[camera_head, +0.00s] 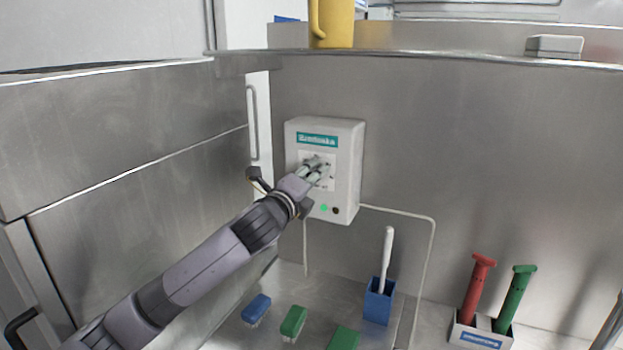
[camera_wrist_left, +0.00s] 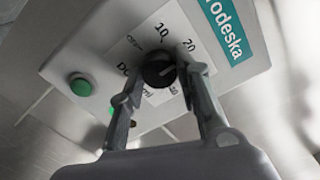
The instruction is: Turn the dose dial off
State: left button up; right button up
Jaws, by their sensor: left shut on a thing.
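The dose dial (camera_wrist_left: 158,73) is a round black knob on the white panel of a wall-mounted box (camera_head: 344,190). The numbers 10 and 20 are printed around it in the left wrist view; its exact setting is hard to read. My left gripper (camera_head: 318,168) reaches the front of the box in the head view and hides the dial there. In the left wrist view my left gripper (camera_wrist_left: 160,68) is shut on the dial, one finger on each side. My right gripper is not in view.
A green button (camera_wrist_left: 80,87) sticks out of the box near the dial. A cable (camera_head: 433,260) runs from the box down the wall. Below stand a blue holder (camera_head: 378,302) with a white-handled tool, several brushes, and a rack (camera_head: 481,333) with red and green handles.

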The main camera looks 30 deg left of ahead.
pick_arm(q)
jog(key=shift+n, duration=0.3)
jog(key=shift+a+n+p, duration=0.1)
jog(key=shift+n+p, duration=3.4)
jog(key=shift+n, duration=6.2)
jog(key=o, duration=1.1)
jog(key=shift+r, duration=0.15)
jog(key=shift+o, duration=0.2)
jog(key=shift+s, duration=0.1)
